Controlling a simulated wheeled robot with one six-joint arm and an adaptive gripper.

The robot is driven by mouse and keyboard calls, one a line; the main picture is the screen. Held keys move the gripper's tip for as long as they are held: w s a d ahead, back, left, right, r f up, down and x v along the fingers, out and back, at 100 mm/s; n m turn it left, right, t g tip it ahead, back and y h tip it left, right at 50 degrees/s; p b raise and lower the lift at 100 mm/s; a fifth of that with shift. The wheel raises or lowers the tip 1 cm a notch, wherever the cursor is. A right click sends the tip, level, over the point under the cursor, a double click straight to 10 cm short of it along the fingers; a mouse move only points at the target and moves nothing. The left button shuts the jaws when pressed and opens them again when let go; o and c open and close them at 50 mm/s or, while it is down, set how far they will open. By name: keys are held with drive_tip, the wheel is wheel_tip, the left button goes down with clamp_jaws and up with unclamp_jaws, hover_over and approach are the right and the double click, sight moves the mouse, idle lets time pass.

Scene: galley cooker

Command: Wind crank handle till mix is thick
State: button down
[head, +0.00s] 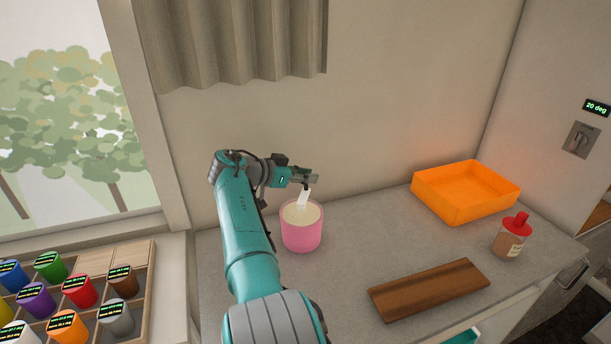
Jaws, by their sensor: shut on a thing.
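A pink pot (301,235) stands on the grey counter, left of the middle. A pale cream mix (292,214) fills it close to the rim; how thick it is I cannot tell. A white handle (303,198) stands up out of the mix, slightly tilted. My gripper (306,180) is above the pot, shut on the top of this white handle. The handle's lower end is hidden in the mix. No separate crank shape can be made out.
An orange tray (466,207) sits at the back right of the counter (370,240). A brown bottle with a red cap (511,238) stands in front of it. A wooden board (428,290) lies at the front. Several coloured jars fill a rack (147,278) at left.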

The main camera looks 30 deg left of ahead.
drive_tip(key=shift+f, duration=0.15)
drive_tip(key=c, duration=0.9)
unclamp_jaws()
drive_tip(key=shift+c, duration=0.2)
drive_tip(key=v, duration=1.2)
